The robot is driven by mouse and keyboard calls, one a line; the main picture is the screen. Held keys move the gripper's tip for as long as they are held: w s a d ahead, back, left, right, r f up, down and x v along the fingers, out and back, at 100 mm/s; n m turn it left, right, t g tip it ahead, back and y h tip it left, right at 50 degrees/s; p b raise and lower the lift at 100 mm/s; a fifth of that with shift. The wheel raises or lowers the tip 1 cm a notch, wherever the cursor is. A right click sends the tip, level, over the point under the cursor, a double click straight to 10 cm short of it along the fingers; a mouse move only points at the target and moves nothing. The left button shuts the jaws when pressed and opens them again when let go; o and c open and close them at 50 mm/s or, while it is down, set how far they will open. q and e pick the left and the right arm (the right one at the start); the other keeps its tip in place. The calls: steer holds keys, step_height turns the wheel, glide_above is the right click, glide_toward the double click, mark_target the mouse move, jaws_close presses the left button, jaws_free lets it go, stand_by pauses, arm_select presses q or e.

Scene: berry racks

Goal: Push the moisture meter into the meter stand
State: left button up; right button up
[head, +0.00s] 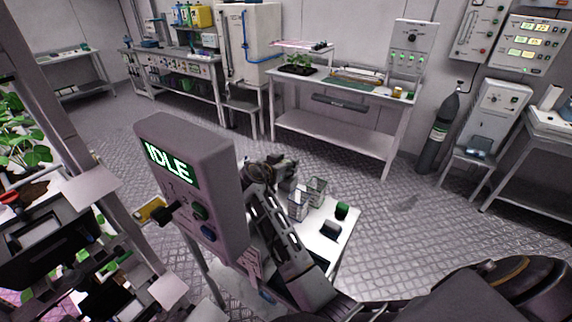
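I cannot pick out the moisture meter or the meter stand with certainty. A small white table (335,250) carries a dark green-topped upright piece (342,210) and a low dark block (330,231); either could belong to the task, but they are too small to tell. An arm of mine comes in from the lower right, and its dark gripper (268,171) is beyond the table's far left corner. Its fingers are small and partly hidden, so I cannot see whether they are open or hold anything. My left gripper cannot be seen.
A grey control box (190,175) reading IDLE stands close in front and hides part of the table. Two clear containers (298,205) (317,189) stand on the table. Plant racks (75,130) fill the left. A gas cylinder (440,130) and benches (340,80) line the back; open floor lies between.

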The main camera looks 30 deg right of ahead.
steer(key=shift+f+b, duration=0.3)
steer(key=shift+f, duration=0.1)
steer(key=o, duration=1.2)
steer(key=shift+o, duration=0.2)
steer(key=o, duration=0.4)
steer(key=shift+r, duration=0.15)
steer(key=shift+r+p, duration=1.8)
steer(key=shift+r, duration=1.05)
steer(key=shift+a, duration=0.1)
